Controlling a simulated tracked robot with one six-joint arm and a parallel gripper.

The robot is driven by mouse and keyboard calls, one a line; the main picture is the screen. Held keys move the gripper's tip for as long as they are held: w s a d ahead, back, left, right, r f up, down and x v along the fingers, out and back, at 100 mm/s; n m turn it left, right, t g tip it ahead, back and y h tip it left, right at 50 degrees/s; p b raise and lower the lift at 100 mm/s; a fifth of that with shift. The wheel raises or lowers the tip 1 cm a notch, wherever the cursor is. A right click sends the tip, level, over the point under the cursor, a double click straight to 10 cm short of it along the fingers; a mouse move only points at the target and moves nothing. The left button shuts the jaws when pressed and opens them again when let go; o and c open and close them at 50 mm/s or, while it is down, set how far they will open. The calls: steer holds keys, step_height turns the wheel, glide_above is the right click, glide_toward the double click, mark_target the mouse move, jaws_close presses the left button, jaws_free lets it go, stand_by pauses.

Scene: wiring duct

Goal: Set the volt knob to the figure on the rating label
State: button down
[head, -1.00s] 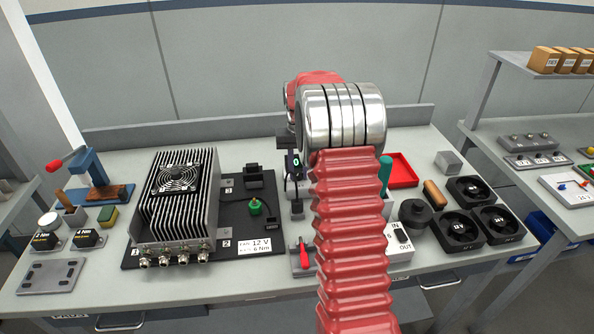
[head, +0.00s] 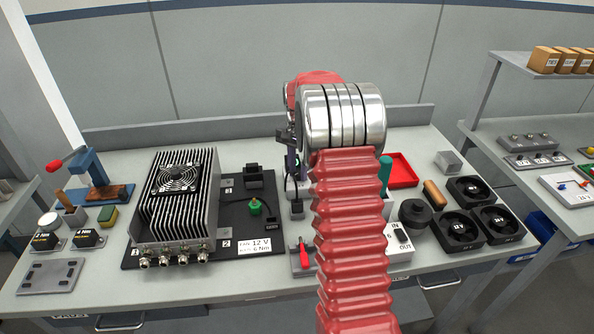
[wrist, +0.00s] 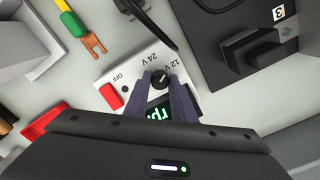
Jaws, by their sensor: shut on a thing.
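The rating label (head: 261,246) lies on the black plate's front edge in the head view and reads 12 V and 6 Nm. In the wrist view, a pale control box (wrist: 121,74) bears the markings OFF, 24 V and 12 V, a red switch (wrist: 111,96) and a green-lit display (wrist: 158,113), partly covered by my fingers. My gripper (wrist: 159,84) is shut on the round black volt knob (wrist: 159,76), one finger on each side. I cannot tell exactly where the knob's pointer aims. In the head view my arm hides most of the box and the knob.
A finned housing with a fan (head: 177,205) stands on the black plate left of my arm. A red lever (head: 304,252) is close to my arm. Black fans (head: 460,229) and a red tray (head: 402,170) lie to the right.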

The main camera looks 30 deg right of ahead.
mark_target(297, 173)
steer(key=shift+w+a+r, duration=0.1)
steer(key=shift+w+r, duration=0.1)
steer(key=shift+w, duration=0.1)
steer(key=c, duration=1.8)
jaws_free()
steer(key=shift+o, duration=0.2)
steer(key=shift+s+f, duration=0.1)
steer(key=shift+s, duration=0.1)
step_height(297, 173, up, 14)
steer(key=shift+f, duration=0.15)
